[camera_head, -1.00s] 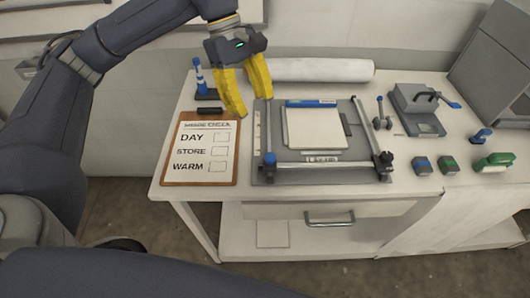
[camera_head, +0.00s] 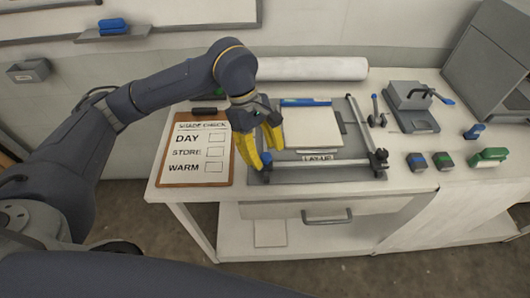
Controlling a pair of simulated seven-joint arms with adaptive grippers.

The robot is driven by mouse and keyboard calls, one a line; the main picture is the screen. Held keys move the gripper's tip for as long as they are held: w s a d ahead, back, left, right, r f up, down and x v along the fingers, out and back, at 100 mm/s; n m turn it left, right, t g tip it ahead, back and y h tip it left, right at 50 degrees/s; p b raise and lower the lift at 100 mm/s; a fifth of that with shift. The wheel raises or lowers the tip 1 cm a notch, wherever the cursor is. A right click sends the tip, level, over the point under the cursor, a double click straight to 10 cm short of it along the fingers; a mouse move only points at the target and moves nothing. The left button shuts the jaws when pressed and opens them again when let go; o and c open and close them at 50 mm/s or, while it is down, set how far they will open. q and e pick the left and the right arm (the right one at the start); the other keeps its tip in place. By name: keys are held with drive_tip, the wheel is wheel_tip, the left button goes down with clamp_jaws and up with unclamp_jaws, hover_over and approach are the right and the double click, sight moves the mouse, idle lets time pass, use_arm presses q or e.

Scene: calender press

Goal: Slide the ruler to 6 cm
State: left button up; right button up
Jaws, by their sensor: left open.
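A grey layup board (camera_head: 355,125) lies on the table with a white sheet block (camera_head: 311,127) on it. A metal bar, which looks like the ruler (camera_head: 325,164), crosses the front of the board, with a black knob at its right end (camera_head: 378,158). My left gripper (camera_head: 264,160) is open, its yellow fingers pointing down over the bar's left end. I cannot tell whether the fingers touch anything. No scale reading is legible. My right gripper is not in view.
A clipboard checklist (camera_head: 196,152) lies just left of the gripper. A white roll (camera_head: 310,69) lies behind the board.

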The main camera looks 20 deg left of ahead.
use_arm(q)
drive_tip(key=shift+d+f, duration=0.1)
drive_tip(key=shift+f, duration=0.15)
drive_tip(key=shift+c, duration=0.6)
clamp_jaws()
drive_tip(key=shift+s, duration=0.1)
